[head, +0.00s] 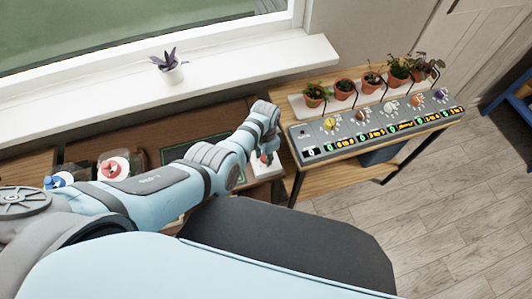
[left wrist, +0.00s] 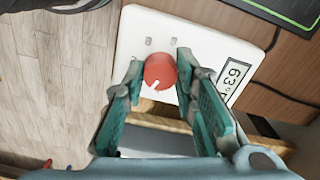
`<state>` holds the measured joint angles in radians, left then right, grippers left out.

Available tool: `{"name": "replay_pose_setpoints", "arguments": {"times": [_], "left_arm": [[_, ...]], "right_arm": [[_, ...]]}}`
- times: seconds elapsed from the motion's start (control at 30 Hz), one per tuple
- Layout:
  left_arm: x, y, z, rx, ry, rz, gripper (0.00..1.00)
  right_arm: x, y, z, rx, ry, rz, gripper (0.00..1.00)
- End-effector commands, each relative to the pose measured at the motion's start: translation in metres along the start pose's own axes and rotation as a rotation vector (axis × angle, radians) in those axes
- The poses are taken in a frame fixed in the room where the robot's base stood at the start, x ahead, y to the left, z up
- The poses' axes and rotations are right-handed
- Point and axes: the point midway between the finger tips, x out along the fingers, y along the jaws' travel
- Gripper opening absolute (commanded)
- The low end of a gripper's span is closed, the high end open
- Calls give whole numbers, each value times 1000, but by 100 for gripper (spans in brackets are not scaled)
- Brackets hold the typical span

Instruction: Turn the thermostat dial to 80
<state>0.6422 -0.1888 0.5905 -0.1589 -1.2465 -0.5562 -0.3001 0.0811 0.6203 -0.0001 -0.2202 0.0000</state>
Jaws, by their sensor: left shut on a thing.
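The thermostat is a white plate (left wrist: 205,45) with a round red dial (left wrist: 158,72) and a small display (left wrist: 233,78) that appears to read 63. A white pointer mark shows on the dial's face, toward the lower part in the left wrist view. My left gripper (left wrist: 160,68) has its two teal fingers on either side of the dial and is shut on it. In the head view the left gripper (head: 263,157) is at the thermostat plate (head: 266,172), and my arm partly hides it. My right gripper is not in view.
To the right, a wooden table holds a grey panel (head: 380,124) with several coloured knobs and displays, and several potted plants behind. A small plant (head: 171,72) stands on the white windowsill (head: 120,98). Red (head: 112,167) and blue (head: 58,180) valve-like knobs are at left.

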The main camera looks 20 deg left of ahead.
Motion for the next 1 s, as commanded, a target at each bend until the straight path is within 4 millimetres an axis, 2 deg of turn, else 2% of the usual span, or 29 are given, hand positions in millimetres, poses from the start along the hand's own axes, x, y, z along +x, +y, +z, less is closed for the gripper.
{"name": "replay_pose_setpoints", "arguments": {"times": [1.0], "left_arm": [[-2, -3, -1, 960, 1, -8, 0]], "right_arm": [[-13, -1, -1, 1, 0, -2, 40]]}}
